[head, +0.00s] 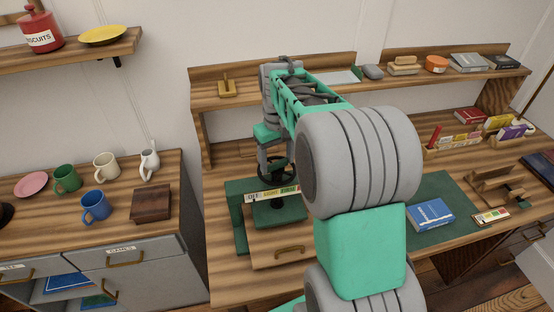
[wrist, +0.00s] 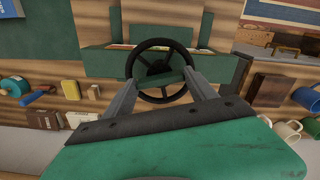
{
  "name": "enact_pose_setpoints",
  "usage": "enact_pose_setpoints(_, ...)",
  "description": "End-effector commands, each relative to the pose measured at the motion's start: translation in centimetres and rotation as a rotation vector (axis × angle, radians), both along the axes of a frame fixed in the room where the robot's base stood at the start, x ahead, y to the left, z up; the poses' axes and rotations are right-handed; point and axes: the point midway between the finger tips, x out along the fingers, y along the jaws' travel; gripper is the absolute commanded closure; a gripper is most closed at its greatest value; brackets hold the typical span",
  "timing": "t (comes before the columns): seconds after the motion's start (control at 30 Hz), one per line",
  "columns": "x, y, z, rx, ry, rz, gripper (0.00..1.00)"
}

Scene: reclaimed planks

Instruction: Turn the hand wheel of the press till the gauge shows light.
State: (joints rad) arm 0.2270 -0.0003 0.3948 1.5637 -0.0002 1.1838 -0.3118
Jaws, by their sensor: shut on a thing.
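The green press (head: 240,222) stands on the wooden desk, with a dark round hand wheel (head: 287,166) on top. A banded gauge strip (head: 272,194) crosses its front, with a white end and yellow and green parts; its pointer is too small to make out. In the wrist view the black hand wheel (wrist: 137,52) with its spokes lies between my grey fingers. My gripper (wrist: 163,80) is shut on the hand wheel, one finger at each side of its middle. In the head view my arm hides part of the press's right side, and the gripper reaches the wheel from above.
A green mat (head: 440,190) with a blue book (head: 430,214) lies right of the press. A shelf (head: 235,98) runs behind it. A cabinet at left holds mugs, a jug and a wooden box (head: 151,204).

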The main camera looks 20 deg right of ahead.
Motion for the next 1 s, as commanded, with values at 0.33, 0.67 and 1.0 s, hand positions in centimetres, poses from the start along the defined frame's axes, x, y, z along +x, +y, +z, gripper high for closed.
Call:
enact_pose_setpoints(0.33, 0.05, -0.02, 0.11, -0.001, -0.002, -0.181, 0.75)
enact_pose_setpoints(0.67, 0.06, -0.01, 0.13, -0.001, -0.003, -0.226, 0.75)
enact_pose_setpoints(1.0, 0.06, -0.01, 0.13, -0.001, -0.003, -0.224, 0.28)
